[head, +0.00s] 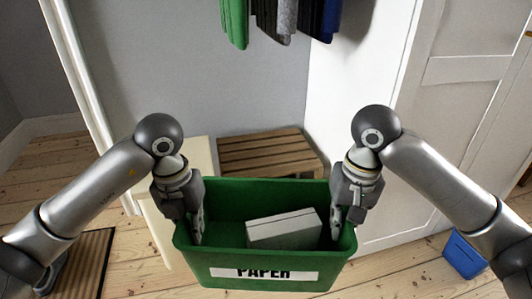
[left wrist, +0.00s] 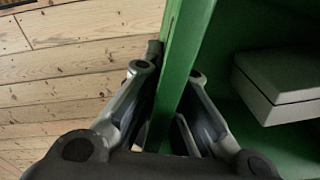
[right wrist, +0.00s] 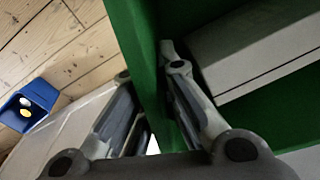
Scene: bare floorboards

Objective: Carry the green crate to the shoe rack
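The green crate (head: 225,262) with a PAPER label is in the lower middle of the head view, held between my two arms. A grey-white box (head: 284,230) lies inside it. My left gripper (head: 197,228) is shut on the crate's left wall, one finger each side, as the left wrist view (left wrist: 172,95) shows. My right gripper (head: 345,222) is shut on the right wall, with the wall between its fingers in the right wrist view (right wrist: 150,90). The wooden slatted shoe rack (head: 266,150) stands behind the crate, against the wall. The crate hides its lower front.
A cream cabinet (head: 203,157) stands left of the rack. A white panelled door (head: 470,70) is at the right. A blue bin (head: 464,254) stands on the floor at right, and a brown mat (head: 92,262) lies at left. Clothes (head: 285,15) hang above.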

